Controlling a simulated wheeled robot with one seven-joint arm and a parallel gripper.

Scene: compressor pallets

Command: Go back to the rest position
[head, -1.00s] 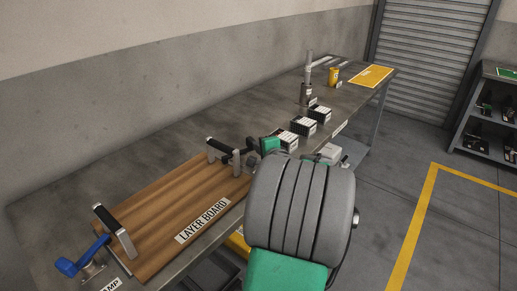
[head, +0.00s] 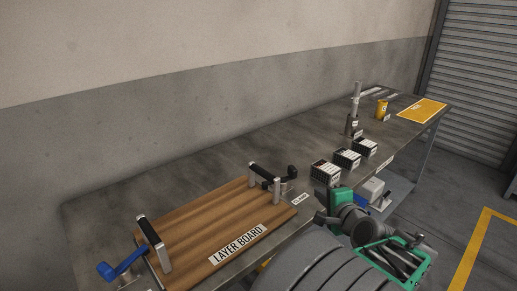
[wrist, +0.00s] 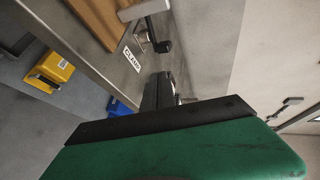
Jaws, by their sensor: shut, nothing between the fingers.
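My gripper (head: 322,217) is at the bench's front edge, to the right of and below the right clamp (head: 291,173) in the head view. Its green hand (wrist: 190,145) fills the bottom of the wrist view, with the dark fingers beyond it. The fingers are shut and empty, apart from the clamp. The wooden layer board (head: 195,222) lies on the bench with a black-topped handle at each end. A clamp with a blue lever (head: 122,264) is at its left end. My grey arm hides part of the bench's front edge.
Several small dark boxes (head: 347,159) stand on the bench (head: 285,148) near its front edge. Behind them are an upright metal tool (head: 354,110), a yellow can (head: 381,110) and a yellow mat (head: 422,110). A yellow item (wrist: 50,73) shows below the bench. Open floor lies right.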

